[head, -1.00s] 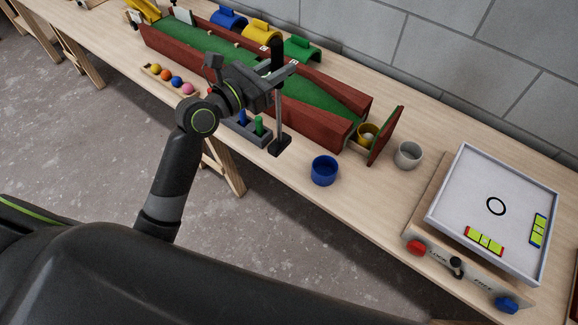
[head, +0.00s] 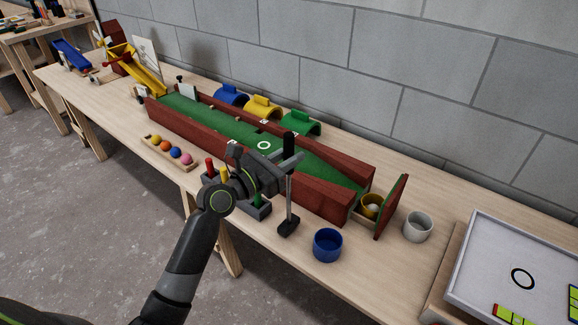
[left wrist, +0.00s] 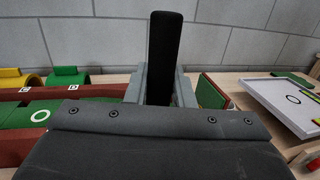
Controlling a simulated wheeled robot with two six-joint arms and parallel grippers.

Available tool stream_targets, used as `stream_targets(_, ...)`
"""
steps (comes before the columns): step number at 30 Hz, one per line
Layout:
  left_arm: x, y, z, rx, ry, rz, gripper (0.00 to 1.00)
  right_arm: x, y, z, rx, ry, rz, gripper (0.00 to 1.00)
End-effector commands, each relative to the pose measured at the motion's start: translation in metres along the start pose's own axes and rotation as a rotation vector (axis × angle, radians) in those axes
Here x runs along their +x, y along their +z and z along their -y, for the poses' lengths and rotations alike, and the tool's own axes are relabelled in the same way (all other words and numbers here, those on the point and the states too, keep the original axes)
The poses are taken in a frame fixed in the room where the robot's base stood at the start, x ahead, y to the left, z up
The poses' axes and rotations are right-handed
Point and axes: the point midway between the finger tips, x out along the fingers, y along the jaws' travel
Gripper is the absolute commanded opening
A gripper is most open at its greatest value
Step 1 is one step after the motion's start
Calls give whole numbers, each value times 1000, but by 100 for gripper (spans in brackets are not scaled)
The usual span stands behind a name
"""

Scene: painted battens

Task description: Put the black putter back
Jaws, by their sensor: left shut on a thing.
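The black putter is upright in my left gripper (head: 286,170), which is shut on its black grip (head: 289,145). Its thin grey shaft (head: 289,192) hangs down to a dark head (head: 289,226) near the table's front edge. I cannot tell whether the head touches the table. In the left wrist view the black grip (left wrist: 165,55) stands between the jaws. A dark grey rack (head: 259,211) is just left of the putter head, partly hidden by my left arm. Red (head: 210,167) and yellow (head: 225,174) upright handles show there. My right gripper is not in view.
A green minigolf lane (head: 210,118) with red-brown walls runs behind the putter. A blue cup (head: 327,245) stands close right of the putter head, a grey cup (head: 418,227) farther right. A ball tray (head: 168,154) lies left, a white-framed board (head: 525,262) far right.

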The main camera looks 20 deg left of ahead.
Motion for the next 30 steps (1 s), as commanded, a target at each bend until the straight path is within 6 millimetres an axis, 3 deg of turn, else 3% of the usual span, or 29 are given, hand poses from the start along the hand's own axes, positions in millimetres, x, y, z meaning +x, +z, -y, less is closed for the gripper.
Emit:
stream_targets(3,0,-10,0,0,1,4,0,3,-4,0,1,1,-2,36)
stream_targets(14,0,-13,0,1,0,4,0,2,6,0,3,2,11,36)
stream_targets(15,-1,-14,0,1,0,2,24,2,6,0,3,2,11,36)
stream_targets(19,-1,-13,0,1,0,1,41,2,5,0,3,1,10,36)
stream_targets(30,-1,-9,0,2,1,1,43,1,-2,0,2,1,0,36)
